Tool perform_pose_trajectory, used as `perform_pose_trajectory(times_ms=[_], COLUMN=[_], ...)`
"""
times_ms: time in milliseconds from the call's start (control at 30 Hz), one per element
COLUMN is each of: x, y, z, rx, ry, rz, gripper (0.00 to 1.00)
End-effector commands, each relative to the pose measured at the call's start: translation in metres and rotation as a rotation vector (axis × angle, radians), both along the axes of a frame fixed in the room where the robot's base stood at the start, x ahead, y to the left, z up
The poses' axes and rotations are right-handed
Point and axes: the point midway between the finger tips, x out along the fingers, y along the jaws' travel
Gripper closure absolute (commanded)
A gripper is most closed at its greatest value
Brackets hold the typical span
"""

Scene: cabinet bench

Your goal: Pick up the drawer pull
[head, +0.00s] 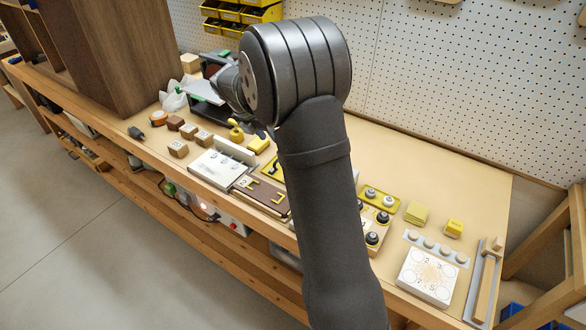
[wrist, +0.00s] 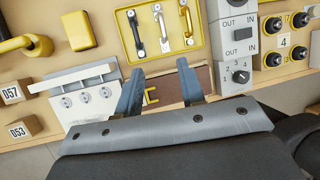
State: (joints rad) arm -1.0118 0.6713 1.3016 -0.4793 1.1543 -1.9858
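In the wrist view, a yellow tray (wrist: 120,17) holds three handle-like pulls side by side: a dark pull (wrist: 135,34), a silver-white pull (wrist: 163,32) and a yellow pull with a pale end (wrist: 186,22). I cannot tell which one the task means. My gripper (wrist: 160,67) is open, its two blue-grey fingers apart with nothing between them. The fingertips lie just below the tray's near edge in the picture. A brown panel (wrist: 165,85) with yellow brackets shows between and beyond the fingers. In the head view, my arm hides part of the yellow tray (head: 266,165).
Numbered wooden blocks (wrist: 22,130) and a yellow handle (wrist: 30,44) are farther left. Grey switch boxes (wrist: 234,40) and a black-knobbed panel (wrist: 284,60) stand to the right. A brown cabinet (head: 120,50) stands at the bench's left.

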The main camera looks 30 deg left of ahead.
Motion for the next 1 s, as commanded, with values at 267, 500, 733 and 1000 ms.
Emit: perform_pose_trajectory(times_ms=[267,500,733,1000], x=[0.022,0.039,0.045,0.055], y=[-0.012,-0.021,-0.023,-0.035], z=[-0.052,-0.093,-0.106,-0.135], rx=[-0.003,-0.002,0.000,-0.001], ry=[0.003,0.004,0.002,0.004], rz=[-0.005,-0.007,-0.006,-0.008], gripper=[0.64,0.64,0.64,0.64])
